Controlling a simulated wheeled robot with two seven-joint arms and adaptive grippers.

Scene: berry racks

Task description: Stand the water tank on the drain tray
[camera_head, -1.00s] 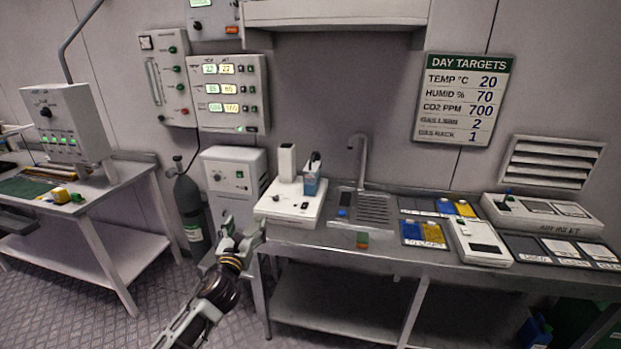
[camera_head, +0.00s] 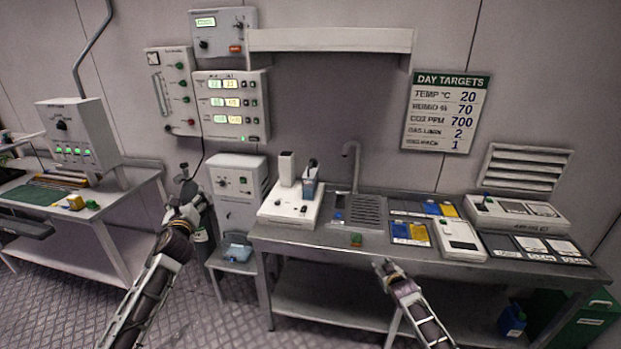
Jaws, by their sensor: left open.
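A pale blue box-like container (camera_head: 238,252), which looks like the water tank, sits on a low stand (camera_head: 232,268) below the white cabinet unit (camera_head: 238,185). The ribbed drain tray (camera_head: 369,212) is set in the steel bench beside the tap and looks bare. My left gripper (camera_head: 187,208) is open and empty, left of the cabinet and in front of the gas cylinder, apart from the container. My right gripper (camera_head: 387,267) is in front of the bench's front edge; its jaws are too small to judge.
A white instrument (camera_head: 288,210) stands on the bench left of the tray. Panels and colored trays (camera_head: 410,232) fill the bench's right part. A blue jug (camera_head: 512,320) is low at right.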

